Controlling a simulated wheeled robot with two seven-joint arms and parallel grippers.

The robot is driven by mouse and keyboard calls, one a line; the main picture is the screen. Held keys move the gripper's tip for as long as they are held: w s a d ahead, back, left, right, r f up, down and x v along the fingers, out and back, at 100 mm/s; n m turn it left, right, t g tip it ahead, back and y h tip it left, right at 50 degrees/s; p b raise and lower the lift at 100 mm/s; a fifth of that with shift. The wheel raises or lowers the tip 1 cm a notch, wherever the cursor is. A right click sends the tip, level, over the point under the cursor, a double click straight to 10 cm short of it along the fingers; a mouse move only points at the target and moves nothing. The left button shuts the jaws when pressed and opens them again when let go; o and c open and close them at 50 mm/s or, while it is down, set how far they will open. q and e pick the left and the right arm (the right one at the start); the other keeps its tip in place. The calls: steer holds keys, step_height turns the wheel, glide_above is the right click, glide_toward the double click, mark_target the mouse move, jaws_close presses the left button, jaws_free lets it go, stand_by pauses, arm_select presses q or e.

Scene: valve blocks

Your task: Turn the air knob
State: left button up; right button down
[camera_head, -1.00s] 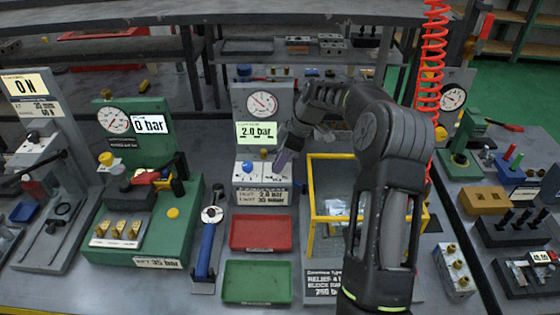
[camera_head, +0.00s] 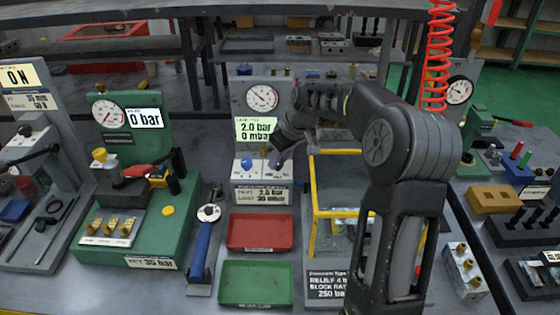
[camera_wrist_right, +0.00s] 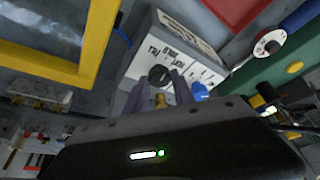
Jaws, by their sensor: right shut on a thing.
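The air station is a light box (camera_head: 262,188) with a gauge panel (camera_head: 263,97) behind it. A blue knob (camera_head: 246,164) stands on its top; it also shows in the wrist view (camera_wrist_right: 200,92). A black round knob (camera_wrist_right: 160,76) is on the same top face. My right gripper (camera_head: 272,163) reaches down to the right half of the box top. In the wrist view its two fingers (camera_wrist_right: 160,84) stand either side of the black knob, shut on it. In the head view the gripper hides that knob. My left gripper is not in view.
A yellow frame (camera_head: 314,205) stands close to the right of the box. A red tray (camera_head: 259,231) and a green tray (camera_head: 257,283) lie in front. A blue-handled tool (camera_head: 201,253) and a green test stand (camera_head: 140,185) are to the left. The display (camera_head: 256,130) reads 2.0 bar and 0 mbar.

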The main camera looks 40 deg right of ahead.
mark_target(286, 176)
steer(key=shift+m, duration=0.6)
steer(key=shift+h, duration=0.3)
steer(key=c, duration=1.1)
jaws_free()
steer(key=shift+o, duration=0.2)
steer(key=v, duration=0.8)
steer(key=shift+b, duration=0.45)
steer(key=shift+f, duration=0.1)
